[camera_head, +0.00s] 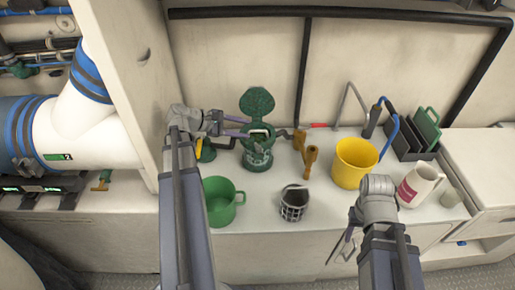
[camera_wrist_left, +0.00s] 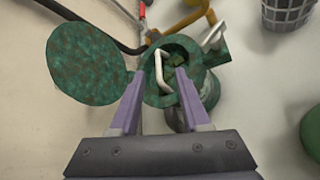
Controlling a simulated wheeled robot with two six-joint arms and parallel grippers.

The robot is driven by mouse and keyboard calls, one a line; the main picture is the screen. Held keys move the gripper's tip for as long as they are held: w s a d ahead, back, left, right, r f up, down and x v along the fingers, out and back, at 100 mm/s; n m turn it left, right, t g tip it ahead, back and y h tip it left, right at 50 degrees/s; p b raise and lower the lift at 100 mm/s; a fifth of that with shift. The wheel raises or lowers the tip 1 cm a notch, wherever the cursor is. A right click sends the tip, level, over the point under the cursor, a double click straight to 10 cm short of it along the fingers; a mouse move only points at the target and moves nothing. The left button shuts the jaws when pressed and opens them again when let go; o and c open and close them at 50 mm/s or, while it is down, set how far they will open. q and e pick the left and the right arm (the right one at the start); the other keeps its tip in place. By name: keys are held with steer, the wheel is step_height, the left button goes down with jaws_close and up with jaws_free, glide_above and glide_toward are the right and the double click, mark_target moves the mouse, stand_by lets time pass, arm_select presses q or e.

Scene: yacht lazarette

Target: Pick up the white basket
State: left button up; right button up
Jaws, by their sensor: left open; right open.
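A green strainer housing (camera_head: 257,158) stands on the counter with its round lid (camera_head: 256,101) swung open; the lid also shows in the left wrist view (camera_wrist_left: 95,63). A white bail handle (camera_wrist_left: 159,72) rises from inside it; whatever it belongs to is mostly hidden. My left gripper (camera_wrist_left: 160,78) is open, its purple fingers on either side of the handle; contact cannot be told. A separate small basket (camera_head: 293,204), grey-white lattice with a dark inside, stands on the counter to the right. My right gripper (camera_head: 342,248) is open and empty near the counter's front edge.
A green pot (camera_head: 220,202) stands in front of the strainer. A yellow bucket (camera_head: 354,163), a white jug (camera_head: 418,187) and a dark rack (camera_head: 408,140) stand to the right. Brass valve handles (camera_head: 309,160) rise behind the lattice basket. The counter between basket and bucket is clear.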

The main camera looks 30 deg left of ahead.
mark_target(258, 131)
arm_select(q)
steer(key=shift+w+d+f, duration=0.3)
steer(key=shift+w+f, duration=0.15)
steer(key=shift+f, duration=0.05)
steer(key=shift+w+d+b, duration=0.15)
steer(key=shift+w+b, duration=0.1)
steer(key=shift+b, duration=0.05)
steer(key=shift+w+d+f+b, duration=0.15)
steer(key=shift+w+f+b, duration=0.15)
steer(key=shift+f+b, duration=0.05)
steer(key=b+x, duration=0.2)
steer(key=x, duration=0.2)
steer(key=shift+w+f, duration=0.1)
steer(key=shift+w, duration=0.05)
jaws_close()
stand_by(0.5)
